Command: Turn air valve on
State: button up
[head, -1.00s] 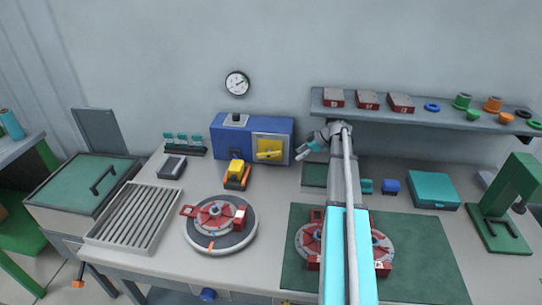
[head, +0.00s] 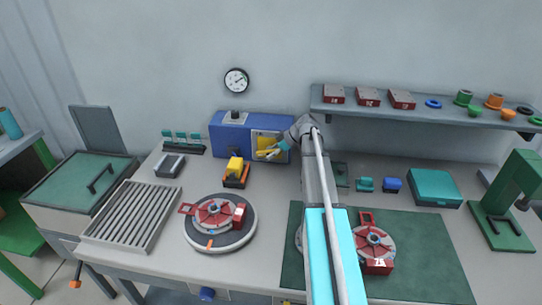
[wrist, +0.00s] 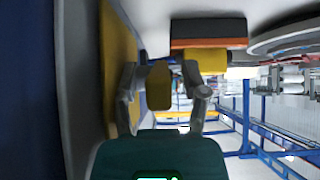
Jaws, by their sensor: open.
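The air valve is a yellow handle (wrist: 159,86) on the yellow and grey front panel (head: 256,142) of a blue box (head: 228,134) at the back of the bench. My gripper (head: 268,154) is at that panel, in front of the valve. In the wrist view my gripper (wrist: 161,76) is open, with one finger on each side of the handle. Whether the fingers touch the handle I cannot tell. In the head view my gripper and wrist hide much of the handle, so its angle is unclear there.
A yellow block on an orange and dark base (head: 236,172) stands just in front of the blue box. A round turntable (head: 221,243) with a red fixture lies nearer. A green mat (head: 424,250) and a wall shelf (head: 425,115) are to the right.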

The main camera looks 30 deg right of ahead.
jog(key=shift+f, duration=0.1)
grip_shut()
dwell(0.3)
jog(key=shift+p, duration=0.35)
jog(key=g+h+p, duration=0.1)
jog(key=h+p, duration=0.1)
jog(key=p, duration=0.1)
jog(key=shift+a+r+g+h, duration=0.15)
jog(key=shift+r+g+h, duration=0.15)
jog(key=shift+r+g, duration=0.1)
jog(key=g+h+p, duration=0.1)
jog(key=h+p, duration=0.1)
jog(key=shift+w+a+g+h, duration=0.1)
jog(key=shift+w+g+h, duration=0.05)
jog(key=shift+g+h, duration=0.25)
jog(key=g+h, duration=0.2)
jog(key=h, duration=0.1)
jog(key=g+h, duration=0.1)
jog(key=shift+w+a+f, duration=0.1)
jog(key=shift+w+a, duration=0.05)
jog(key=shift+a, duration=0.1)
jog(key=shift+a+g+h+b, duration=0.1)
jog(key=shift+g+h+b, duration=0.85)
jog(key=shift+h, duration=0.55)
jog(key=shift+r, duration=0.2)
